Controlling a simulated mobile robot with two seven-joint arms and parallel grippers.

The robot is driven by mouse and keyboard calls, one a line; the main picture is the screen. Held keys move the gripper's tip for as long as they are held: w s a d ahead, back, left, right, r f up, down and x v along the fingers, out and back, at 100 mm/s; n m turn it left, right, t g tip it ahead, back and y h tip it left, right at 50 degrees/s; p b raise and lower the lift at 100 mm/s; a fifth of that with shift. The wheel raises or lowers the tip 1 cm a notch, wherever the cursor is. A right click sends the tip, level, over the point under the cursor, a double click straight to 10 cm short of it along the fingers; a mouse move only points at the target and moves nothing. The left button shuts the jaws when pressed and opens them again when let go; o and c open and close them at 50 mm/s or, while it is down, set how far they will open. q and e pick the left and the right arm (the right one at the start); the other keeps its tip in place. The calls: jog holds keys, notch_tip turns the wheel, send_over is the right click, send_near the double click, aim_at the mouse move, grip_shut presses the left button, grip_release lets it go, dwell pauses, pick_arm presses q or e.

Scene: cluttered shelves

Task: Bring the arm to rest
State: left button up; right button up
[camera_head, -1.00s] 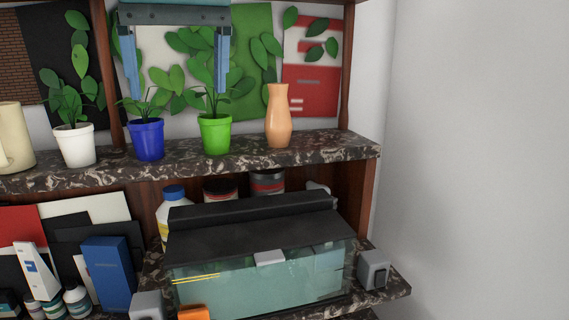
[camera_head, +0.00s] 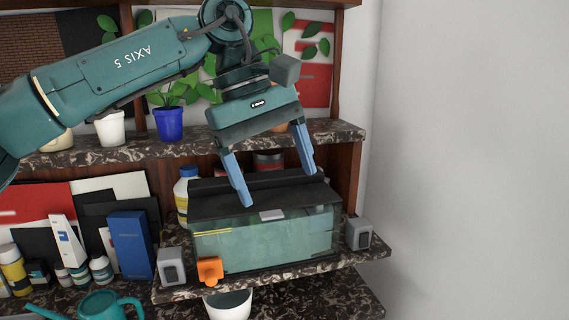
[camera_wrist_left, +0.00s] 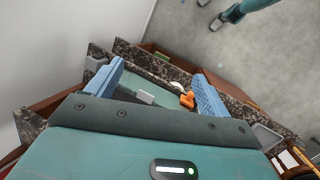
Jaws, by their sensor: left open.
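My left arm (camera_head: 110,75) comes in from the left across the upper shelf in the head view. My left gripper (camera_head: 279,188) is open, with its two blue fingers pointing down and spread apart in front of the fish tank's dark lid (camera_head: 225,203). Nothing is between the fingers. In the left wrist view the open gripper (camera_wrist_left: 157,70) shows with the tank and shelf edge beyond it. Whether the fingers touch the lid cannot be told. My right gripper is not in view.
The glass tank (camera_head: 265,243) stands on the lower shelf between two grey boxes (camera_head: 172,268) (camera_head: 358,233). An orange item (camera_head: 209,270) sits at its front. Potted plants, including a blue pot (camera_head: 168,124), line the upper shelf. The right side is bare wall (camera_head: 470,150).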

pick_arm(q)
jog(key=s+d+f+n+g+h, duration=0.3)
jog(key=d+f+n+h, duration=0.15)
jog(key=d+h, duration=0.25)
jog(key=s+d+f+n+g+h, duration=0.3)
jog(key=d+f+n+g+h, duration=0.1)
jog(key=d+n+h, duration=0.15)
jog(key=w+a+f+m+t+y, duration=0.15)
jog(key=a+f+m+t, duration=0.25)
jog(key=f+m+t, duration=0.5)
jog(key=w+a+f+m+t+y, duration=0.1)
jog(key=w+a+f+m+t, duration=0.25)
jog(key=m+t, duration=0.7)
jog(key=w+a+f+m+t+y, duration=0.15)
jog(key=a+f+m+t, duration=0.45)
jog(key=m, duration=0.8)
jog(key=s+a+f+n+g+y, duration=0.2)
jog(key=s+a+f+n+y, duration=0.1)
jog(key=f, duration=0.5)
jog(key=s+a+f+n+g+y, duration=0.3)
jog(key=s+a+f+n, duration=0.3)
jog(key=s+f, duration=0.3)
jog(key=s+a+f+n+g+y, duration=0.3)
jog(key=s+f+n, duration=0.3)
jog(key=f, duration=0.3)
jog(key=shift+a+y, duration=0.35)
jog(key=shift+a, duration=0.3)
jog(key=shift+s, duration=0.1)
